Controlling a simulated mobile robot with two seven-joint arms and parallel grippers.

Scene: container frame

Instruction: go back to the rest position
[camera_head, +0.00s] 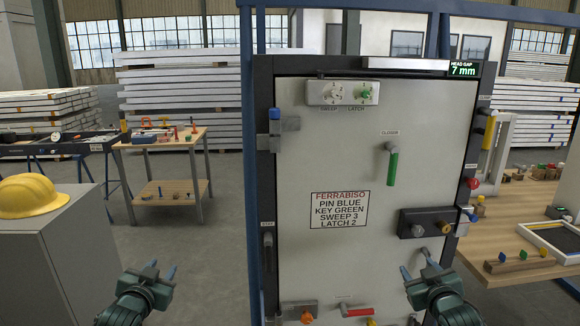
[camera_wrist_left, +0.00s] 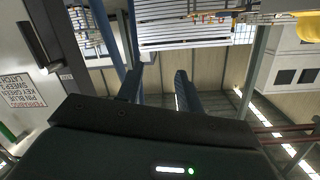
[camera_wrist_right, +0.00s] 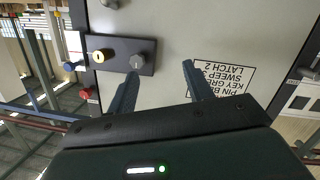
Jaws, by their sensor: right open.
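My left gripper (camera_head: 162,270) is at the lower left of the head view, over the floor between the grey cabinet and the door panel. Its two fingers stand apart with nothing between them, as the left wrist view also shows (camera_wrist_left: 161,80). My right gripper (camera_head: 415,263) is in front of the lower right part of the door panel (camera_head: 340,260). Its fingers are apart and empty, also in the right wrist view (camera_wrist_right: 160,75). In the head view its tips appear just below the dark lock block (camera_head: 424,222); contact cannot be told.
The panel carries a green handle (camera_head: 393,167), a red handle (camera_head: 359,311) and a label (camera_head: 339,209). A grey cabinet (camera_head: 40,245) with a yellow helmet (camera_head: 30,195) stands left. A wooden table (camera_head: 510,225) with parts stands right. Floor between cabinet and panel is clear.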

